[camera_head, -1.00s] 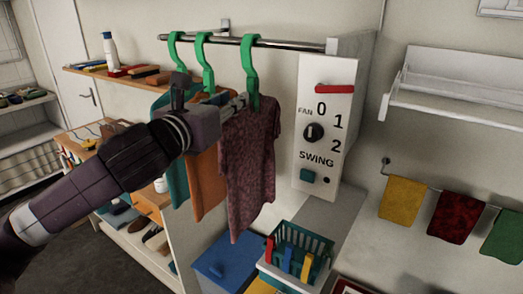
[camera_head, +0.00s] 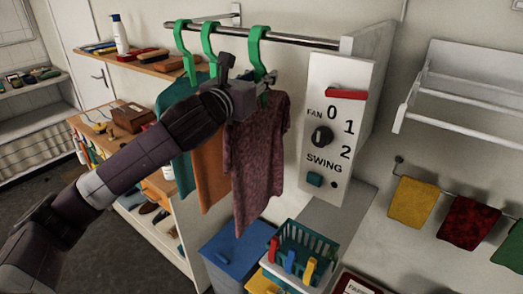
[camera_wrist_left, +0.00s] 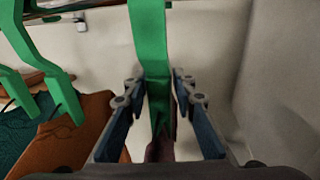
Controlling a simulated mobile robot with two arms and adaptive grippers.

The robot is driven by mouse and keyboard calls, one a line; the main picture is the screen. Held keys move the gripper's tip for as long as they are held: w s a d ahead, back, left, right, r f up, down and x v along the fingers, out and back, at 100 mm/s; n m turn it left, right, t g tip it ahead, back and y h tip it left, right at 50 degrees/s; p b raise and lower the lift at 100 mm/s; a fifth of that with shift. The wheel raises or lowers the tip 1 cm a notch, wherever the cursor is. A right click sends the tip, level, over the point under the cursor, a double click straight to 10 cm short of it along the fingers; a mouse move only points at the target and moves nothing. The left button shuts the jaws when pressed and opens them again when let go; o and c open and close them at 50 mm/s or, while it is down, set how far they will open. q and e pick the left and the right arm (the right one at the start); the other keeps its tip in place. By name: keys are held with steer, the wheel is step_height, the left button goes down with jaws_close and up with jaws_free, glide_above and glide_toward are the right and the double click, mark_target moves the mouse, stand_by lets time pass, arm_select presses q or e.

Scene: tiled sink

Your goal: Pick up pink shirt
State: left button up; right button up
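The pink shirt, a dark speckled pink one (camera_head: 256,155), hangs at the right end of the rail on a green hanger (camera_head: 257,52). My left gripper (camera_head: 262,86) is at this hanger's lower part, just above the shirt's collar. In the left wrist view, the gripper's two fingers (camera_wrist_left: 157,88) stand open on either side of the green hanger (camera_wrist_left: 149,40), with small gaps showing. Only a little of the shirt (camera_wrist_left: 160,150) shows below, between the fingers. My gripper and wrist cover part of the shirt's upper left. My right gripper is not in view.
An orange shirt (camera_head: 211,165) and a teal shirt (camera_head: 172,105) hang close on the left. The metal rail (camera_head: 300,40) runs above. A fan control panel (camera_head: 332,130) stands on the right. Below are a teal basket (camera_head: 308,243) and a blue box (camera_head: 232,250).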

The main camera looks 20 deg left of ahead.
arm_select(q)
steer(key=c, duration=0.5)
jaws_close()
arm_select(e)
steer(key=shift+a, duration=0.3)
arm_select(q)
steer(key=shift+r, duration=0.2)
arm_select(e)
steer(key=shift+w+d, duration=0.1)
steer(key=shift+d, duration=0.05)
